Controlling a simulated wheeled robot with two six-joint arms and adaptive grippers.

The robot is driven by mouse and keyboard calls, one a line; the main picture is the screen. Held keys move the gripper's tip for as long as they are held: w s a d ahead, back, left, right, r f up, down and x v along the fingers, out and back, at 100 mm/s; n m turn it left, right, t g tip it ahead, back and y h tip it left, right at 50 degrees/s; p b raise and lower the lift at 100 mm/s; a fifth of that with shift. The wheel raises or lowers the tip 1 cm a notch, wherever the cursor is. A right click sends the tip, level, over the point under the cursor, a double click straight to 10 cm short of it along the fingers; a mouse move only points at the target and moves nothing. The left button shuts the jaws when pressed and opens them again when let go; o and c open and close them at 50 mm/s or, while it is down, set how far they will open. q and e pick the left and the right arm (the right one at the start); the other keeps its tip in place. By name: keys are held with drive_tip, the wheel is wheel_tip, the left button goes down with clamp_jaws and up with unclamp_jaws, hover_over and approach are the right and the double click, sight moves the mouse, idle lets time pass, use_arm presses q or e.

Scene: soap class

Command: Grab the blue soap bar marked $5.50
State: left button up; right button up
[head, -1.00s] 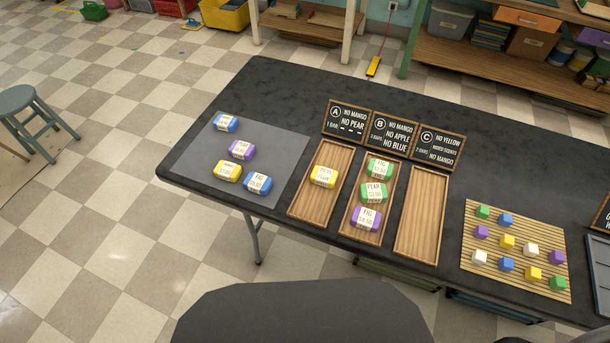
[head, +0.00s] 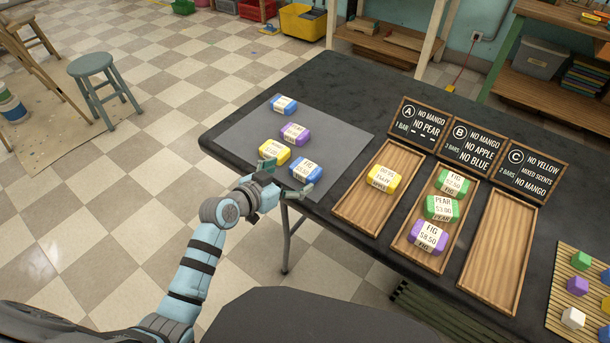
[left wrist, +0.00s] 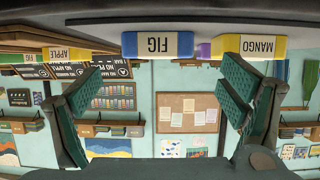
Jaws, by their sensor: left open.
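Two blue soap bars with white labels lie on the grey mat. The near one (head: 304,170) is at the mat's front right, and its price is too small to read surely. The far one (head: 284,105) is at the back. My left gripper (head: 284,179) is open and empty at the table's front edge, just short of the near blue bar. In the left wrist view, a blue bar labelled FIG (left wrist: 157,48) sits ahead, between the spread fingers of the left gripper (left wrist: 163,88) and apart from them. My right gripper is not in view.
A yellow bar (head: 274,153), MANGO in the left wrist view (left wrist: 250,47), lies left of the near blue bar. A purple bar (head: 294,133) lies behind. Tray A (head: 362,211) holds a yellow bar; tray B (head: 408,253) holds green and purple bars; tray C (head: 496,248) is empty.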

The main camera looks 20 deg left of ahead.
sight(304, 169)
use_arm(q)
drive_tip(key=b+x, duration=0.1)
drive_tip(key=x, duration=0.4)
drive_tip(key=shift+w+d, duration=0.25)
drive_tip(key=shift+w, duration=0.05)
drive_tip(key=shift+s+r, duration=0.1)
drive_tip(key=c, duration=1.3)
drive_tip(key=shift+r, duration=0.1)
